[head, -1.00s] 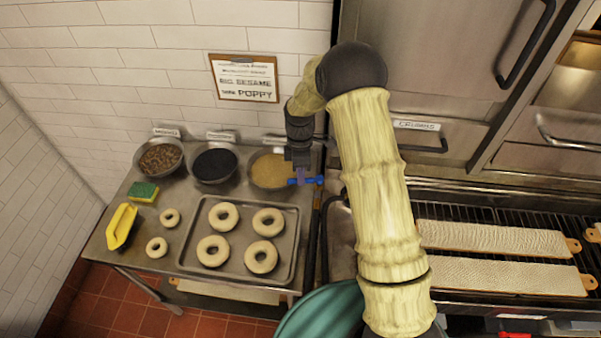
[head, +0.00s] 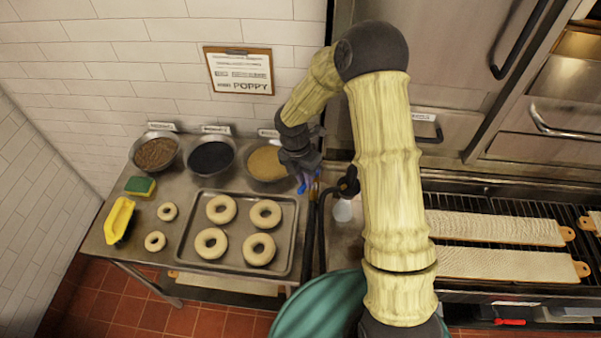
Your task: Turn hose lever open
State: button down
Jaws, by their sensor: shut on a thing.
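The blue hose lever (head: 302,188) is in the head view, at the right end of the steel table. It looks slanted and is partly hidden by my gripper. My gripper (head: 306,178) reaches down from above, its jaws shut on the lever. The fingertips are small and partly hidden, so the exact grip is hard to see. A black hose (head: 321,225) loops down just right of the lever.
A tray (head: 187,252) of bagels lies left of my gripper, with bowls of toppings (head: 210,157) behind it. A black fitting with a pale nozzle (head: 343,211) stands close on the right, beside my arm. A teal round vessel (head: 320,305) is in front.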

jog(key=n, duration=0.1)
jog(key=d+n+p, duration=0.1)
jog(key=shift+s+r+n+t, duration=0.2)
jog(key=shift+s+n+t, duration=0.1)
jog(key=shift+s+d+f+n+p, duration=0.15)
jog(key=shift+d+n+p, duration=0.4)
jog(key=shift+n, duration=0.75)
jog(key=c, duration=1.4)
grip_release()
jog(key=shift+s, duration=0.1)
jog(key=a+r+b, duration=0.1)
jog(key=r, duration=0.4)
jog(key=a+r, duration=0.1)
jog(key=r, duration=0.5)
jog(key=a+r+b, duration=0.1)
jog(key=r, duration=0.5)
jog(key=shift+w+a+b, duration=0.1)
jog(key=shift+w+b, duration=0.2)
jog(key=shift+b, duration=0.05)
